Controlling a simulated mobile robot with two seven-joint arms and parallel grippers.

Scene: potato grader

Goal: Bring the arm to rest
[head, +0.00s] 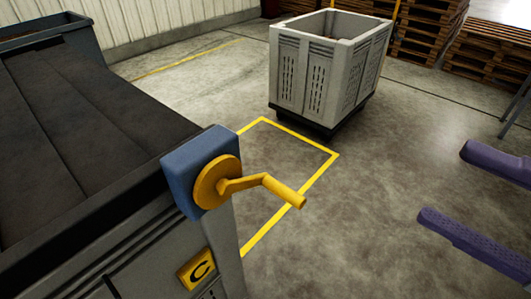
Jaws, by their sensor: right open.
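My right gripper (443,184) comes in from the right edge. Its two purple fingers are wide apart and nothing is between them. It is over the open floor, to the right of the yellow crank handle (285,191) and apart from it. The crank sits on a blue box at the corner of the grey grader (145,245). My left gripper is not in view.
A grey slatted crate (300,82) stands on a dark base at the back centre. A yellow-outlined square (322,168) on the floor looks empty. Wooden pallets (425,38) are stacked at the back right. A yellow plate marked C (197,268) is on the grader's side.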

